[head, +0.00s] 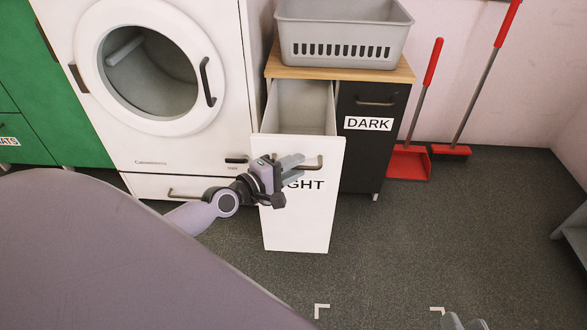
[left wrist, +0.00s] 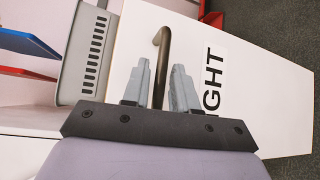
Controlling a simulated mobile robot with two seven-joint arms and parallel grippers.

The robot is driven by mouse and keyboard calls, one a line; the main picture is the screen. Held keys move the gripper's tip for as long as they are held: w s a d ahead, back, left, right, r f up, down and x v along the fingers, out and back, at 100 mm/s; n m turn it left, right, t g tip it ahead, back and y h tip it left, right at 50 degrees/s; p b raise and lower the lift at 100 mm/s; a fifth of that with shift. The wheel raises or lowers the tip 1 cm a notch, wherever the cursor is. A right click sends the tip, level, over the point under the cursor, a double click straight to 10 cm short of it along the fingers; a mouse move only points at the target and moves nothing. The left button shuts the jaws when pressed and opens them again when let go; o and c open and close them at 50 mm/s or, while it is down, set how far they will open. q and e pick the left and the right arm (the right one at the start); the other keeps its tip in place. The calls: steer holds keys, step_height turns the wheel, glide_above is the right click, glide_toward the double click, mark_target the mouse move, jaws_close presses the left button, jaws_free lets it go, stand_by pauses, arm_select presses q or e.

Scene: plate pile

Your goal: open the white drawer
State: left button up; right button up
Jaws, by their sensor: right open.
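The white drawer (head: 299,215), marked with a partly covered label ending in "GHT", is pulled out from its cabinet. Its inside (head: 303,106) looks empty as far as I can see. My left gripper (head: 291,170) is at the drawer's front. The handle's right end (head: 315,162) shows in the head view. My right gripper (head: 464,322) is open and empty at the bottom edge, far from the drawer.
A black "DARK" drawer (head: 369,145) is shut beside the white one. A grey basket (head: 343,40) stands on the wooden top (head: 372,75). A washing machine (head: 190,143) stands to the left. A red dustpan (head: 408,162) and broom (head: 450,151) are at right. The floor in front is clear.

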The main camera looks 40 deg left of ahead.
arm_select(q)
steer(key=shift+s, duration=0.1)
arm_select(e)
steer(key=shift+f, duration=0.2)
arm_select(q)
steer(key=shift+s+a, duration=0.1)
steer(key=shift+s, duration=0.1)
steer(key=v, duration=0.6)
steer(key=shift+s+p, duration=0.25)
steer(key=shift+p, duration=0.1)
arm_select(e)
steer(key=shift+w+a+r, duration=0.15)
steer(key=shift+a+r, duration=0.05)
steer(key=shift+a, duration=0.05)
arm_select(q)
steer(key=shift+r, duration=0.1)
arm_select(e)
steer(key=shift+f, duration=0.25)
